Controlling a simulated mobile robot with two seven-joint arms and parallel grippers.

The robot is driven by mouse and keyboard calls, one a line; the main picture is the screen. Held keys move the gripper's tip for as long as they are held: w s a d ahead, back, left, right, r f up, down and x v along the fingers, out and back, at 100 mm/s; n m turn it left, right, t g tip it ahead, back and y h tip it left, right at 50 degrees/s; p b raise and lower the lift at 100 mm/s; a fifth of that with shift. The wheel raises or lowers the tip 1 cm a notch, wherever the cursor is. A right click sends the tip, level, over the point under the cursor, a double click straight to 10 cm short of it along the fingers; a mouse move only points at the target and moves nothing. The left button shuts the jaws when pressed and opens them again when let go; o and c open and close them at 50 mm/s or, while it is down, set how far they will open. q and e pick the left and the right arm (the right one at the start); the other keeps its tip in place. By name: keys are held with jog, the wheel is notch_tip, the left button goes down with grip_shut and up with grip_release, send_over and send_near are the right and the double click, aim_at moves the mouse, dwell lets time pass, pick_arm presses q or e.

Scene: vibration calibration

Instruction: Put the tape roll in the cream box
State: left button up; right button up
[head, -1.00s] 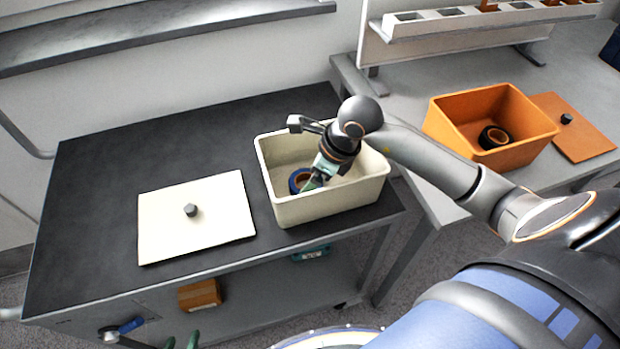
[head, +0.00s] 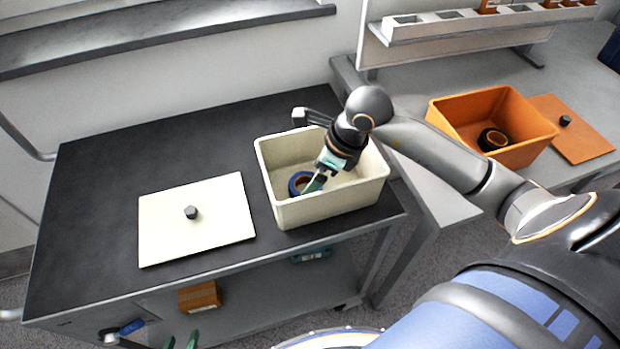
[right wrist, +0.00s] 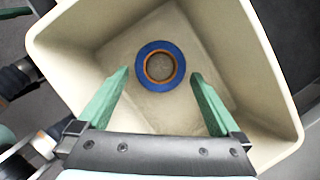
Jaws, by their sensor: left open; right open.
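A blue tape roll with an orange core (head: 295,184) lies flat on the floor of the cream box (head: 330,208), near its left side. The roll also shows in the right wrist view (right wrist: 160,48), apart from the box walls. My right gripper (head: 316,183) reaches down into the box beside the roll. In the right wrist view its green fingers (right wrist: 160,75) are spread wide, with nothing held between them. My left gripper (head: 181,342) is open at the bottom edge of the head view, only its green fingertips showing.
A cream lid with a dark knob (head: 200,235) lies left of the box on the dark cart top (head: 120,160). An orange box (head: 520,150) holding a black roll (head: 493,139) and an orange lid (head: 585,145) stand on the grey table at right.

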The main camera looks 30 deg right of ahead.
pick_arm(q)
jog(key=shift+s+a+p, duration=0.35)
pick_arm(e)
jog(key=v, duration=0.9)
jog(key=shift+r, duration=0.2)
